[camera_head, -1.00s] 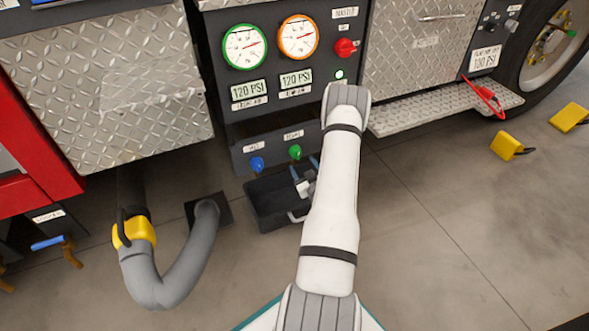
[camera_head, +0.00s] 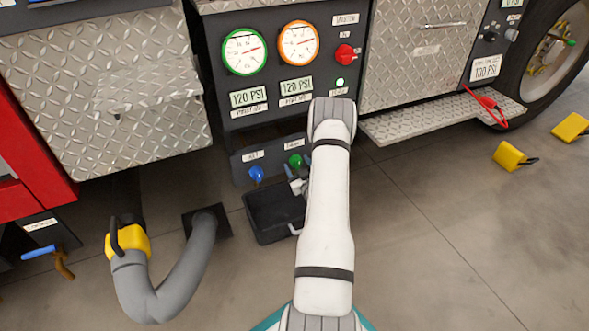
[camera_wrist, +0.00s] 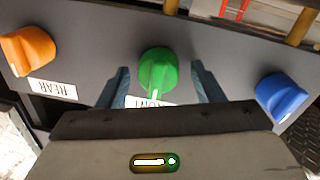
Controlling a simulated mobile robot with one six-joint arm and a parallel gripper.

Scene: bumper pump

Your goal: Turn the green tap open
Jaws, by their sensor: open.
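The green tap (camera_head: 296,160) is a small round knob on the lower grey panel in the head view, to the right of the blue tap (camera_head: 256,174). In the wrist view the green tap (camera_wrist: 157,68) sits between the two fingers of my gripper (camera_wrist: 160,84), with visible space on both sides. My gripper is open and holds nothing. In the head view my gripper (camera_head: 296,181) is just below the green tap, partly hidden by my arm. The label under the green tap is partly covered by my gripper.
The wrist view shows an orange tap (camera_wrist: 28,50) on the left and the blue tap (camera_wrist: 284,97) on the right. A black bin (camera_head: 268,226) stands below the panel. A grey hose (camera_head: 182,281) with a yellow coupling (camera_head: 127,241) lies left.

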